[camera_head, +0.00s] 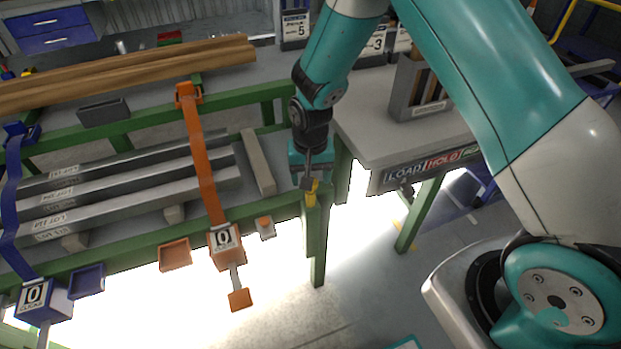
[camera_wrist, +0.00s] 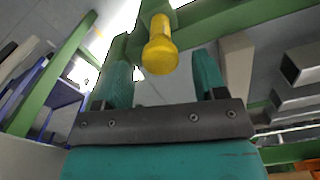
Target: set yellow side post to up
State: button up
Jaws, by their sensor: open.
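The yellow side post (camera_head: 311,198) is at the right front corner of the green rack (camera_head: 270,214), just below my gripper (camera_head: 309,168). In the wrist view the post (camera_wrist: 160,52) shows a round yellow knob end on a shorter yellow stem against the green frame. My gripper (camera_wrist: 161,82) is open, with one teal finger to the left of the knob and one to the right. Gaps show on both sides, and I see no contact. How deep the knob sits between the fingers is hard to judge. The gripper partly hides the post's top in the head view.
Orange (camera_head: 205,165) and blue (camera_head: 11,190) straps cross grey bars on the rack at left. An orange ratchet box (camera_head: 226,246) hangs at the front. A grey table (camera_head: 375,150) with a slotted holder (camera_head: 418,92) stands close on the right.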

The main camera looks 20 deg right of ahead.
jog(key=shift+f, duration=0.7)
grip_shut()
notch_tip(320, 180, up, 20)
jog(key=p, duration=1.2)
jog(key=shift+f+p, duration=0.15)
jog(key=shift+p, duration=0.2)
grip_release()
